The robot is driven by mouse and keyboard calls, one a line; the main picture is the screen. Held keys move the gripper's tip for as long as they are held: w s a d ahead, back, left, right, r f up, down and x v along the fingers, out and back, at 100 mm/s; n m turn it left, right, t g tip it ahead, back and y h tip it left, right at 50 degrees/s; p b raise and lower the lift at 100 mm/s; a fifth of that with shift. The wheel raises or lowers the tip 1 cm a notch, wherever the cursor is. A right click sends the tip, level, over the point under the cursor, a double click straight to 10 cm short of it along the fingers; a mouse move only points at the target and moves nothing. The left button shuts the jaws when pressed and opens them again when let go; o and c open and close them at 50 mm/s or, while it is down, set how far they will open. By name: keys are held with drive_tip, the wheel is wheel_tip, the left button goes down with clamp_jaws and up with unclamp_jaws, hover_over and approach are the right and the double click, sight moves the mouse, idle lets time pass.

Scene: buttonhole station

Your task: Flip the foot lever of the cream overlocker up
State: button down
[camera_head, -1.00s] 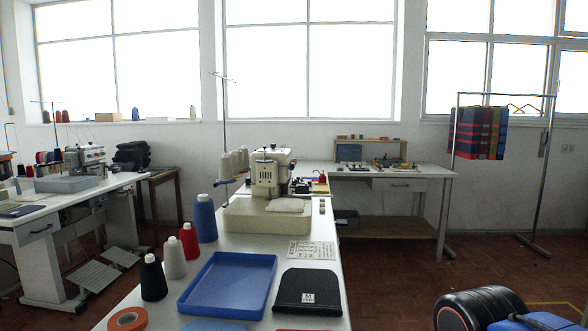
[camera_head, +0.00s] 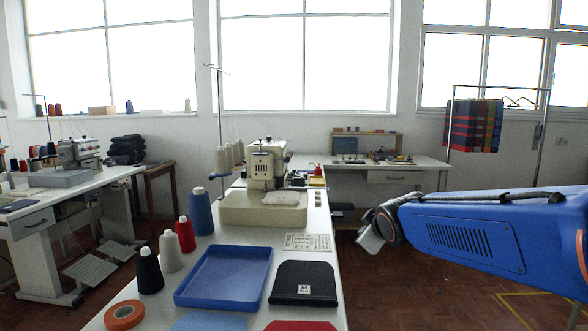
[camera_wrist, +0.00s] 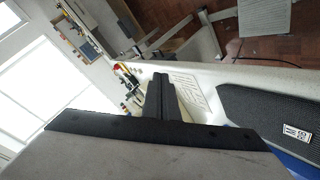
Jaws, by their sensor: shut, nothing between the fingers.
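The cream overlocker (camera_head: 262,165) stands on its cream base (camera_head: 240,212) on the long white table. Its foot lever is too small to make out in the head view. My gripper (camera_wrist: 160,78) shows in the wrist view as two dark fingers pressed together, with nothing between them. In the head view my blue arm reaches in from the right, and its end is to the right of the overlocker, apart from it. In the wrist view I cannot make out the overlocker.
A blue tray (camera_head: 225,277), thread cones (camera_head: 201,212), a printed sheet (camera_head: 307,242) and a black folded piece (camera_head: 304,283) lie in front of the overlocker. Floor to the table's right is clear.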

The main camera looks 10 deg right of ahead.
drive_tip(key=w+a+r+n+t+y, duration=0.1)
drive_tip(key=w+r+n+t+y, duration=0.3)
drive_tip(key=w, duration=0.7)
drive_tip(key=w+a+r+n+t+y, duration=0.1)
drive_tip(key=w+n, duration=0.6)
drive_tip(key=w, duration=0.3)
drive_tip(key=w+a+r+n+t+y, duration=0.1)
drive_tip(key=w+r+n+t+y, duration=0.3)
drive_tip(key=w, duration=0.7)
drive_tip(key=w+a+f+n+g+y, duration=0.2)
drive_tip(key=w+f+n+y, duration=0.3)
drive_tip(key=n, duration=0.7)
drive_tip(key=shift+f+g+y, duration=0.9)
drive_tip(key=shift+f+y, duration=0.05)
drive_tip(key=shift+y, duration=0.45)
drive_tip(key=shift+a, duration=0.1)
drive_tip(key=x, duration=0.9)
drive_tip(key=shift+w+a, duration=0.15)
drive_tip(key=shift+a, duration=0.1)
drive_tip(key=w+r, duration=0.3)
drive_tip(key=shift+r, duration=0.1)
